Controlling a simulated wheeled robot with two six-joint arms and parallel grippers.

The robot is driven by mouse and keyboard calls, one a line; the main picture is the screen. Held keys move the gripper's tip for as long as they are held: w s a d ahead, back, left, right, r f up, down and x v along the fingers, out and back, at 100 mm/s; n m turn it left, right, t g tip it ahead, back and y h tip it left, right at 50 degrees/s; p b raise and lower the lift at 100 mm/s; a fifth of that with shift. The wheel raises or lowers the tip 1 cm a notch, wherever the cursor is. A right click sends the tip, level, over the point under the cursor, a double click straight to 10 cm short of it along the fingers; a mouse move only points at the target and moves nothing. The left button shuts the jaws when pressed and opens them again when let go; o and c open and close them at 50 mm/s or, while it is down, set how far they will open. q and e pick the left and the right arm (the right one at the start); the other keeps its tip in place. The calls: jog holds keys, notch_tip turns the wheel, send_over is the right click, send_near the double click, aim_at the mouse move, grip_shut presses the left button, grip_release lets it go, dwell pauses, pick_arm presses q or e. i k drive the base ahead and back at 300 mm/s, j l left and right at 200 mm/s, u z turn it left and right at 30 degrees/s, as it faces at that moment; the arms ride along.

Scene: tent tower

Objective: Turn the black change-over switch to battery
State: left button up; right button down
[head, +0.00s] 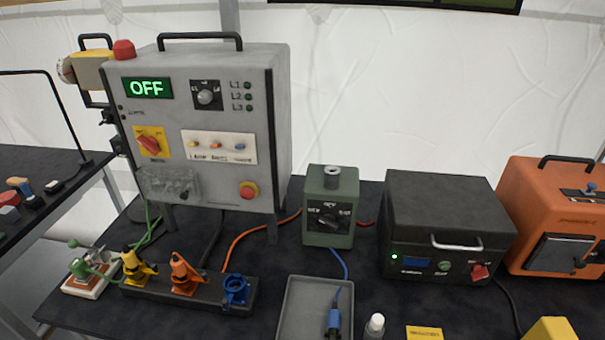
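The black change-over switch (329,220) is a rotary knob on a dark plate on the front of a small green box (318,180). The box stands upright near the middle of the black table. Small white labels sit left of, above and right of the knob; they are too small to read surely. The knob's handle looks roughly level, slightly tilted, and I cannot tell which label it points at. Neither of my grippers is in view.
A grey cabinet (215,110) reading OFF stands left of the green box. A black battery-like case (440,205) stands to its right, an orange case (550,190) beyond. A grey tray (300,305) with a blue connector (333,322), a bottle (375,326) and coloured connectors (185,275) lie in front.

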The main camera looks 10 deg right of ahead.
aim_at(328, 219)
jog(key=k+l+z, duration=0.1)
jog(key=l+z, duration=0.7)
jog(key=l, duration=0.15)
jog(key=k, duration=0.05)
